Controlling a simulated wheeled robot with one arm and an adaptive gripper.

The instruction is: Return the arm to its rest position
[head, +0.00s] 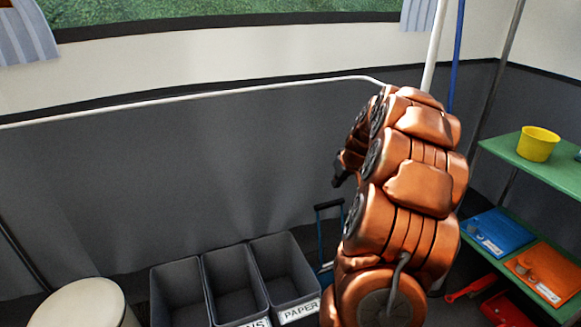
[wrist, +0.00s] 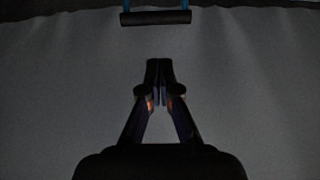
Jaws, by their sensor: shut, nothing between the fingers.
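My arm (head: 410,190) is copper-coloured and stands folded up at the right of the middle in the head view. In the wrist view my gripper (wrist: 159,92) points at the grey tent wall. Its two dark fingers meet at the tips, with nothing between them. In the head view only a dark part of my gripper (head: 340,172) shows at the left side of the arm. The rest is hidden behind the arm links.
Three grey bins (head: 235,283) stand on the floor left of my arm. A blue-framed trolley handle (head: 328,206) rises behind it and shows in the wrist view (wrist: 156,18). A green shelf (head: 515,165) with a yellow pot (head: 537,145) stands at right. A round pale top (head: 85,303) is at lower left.

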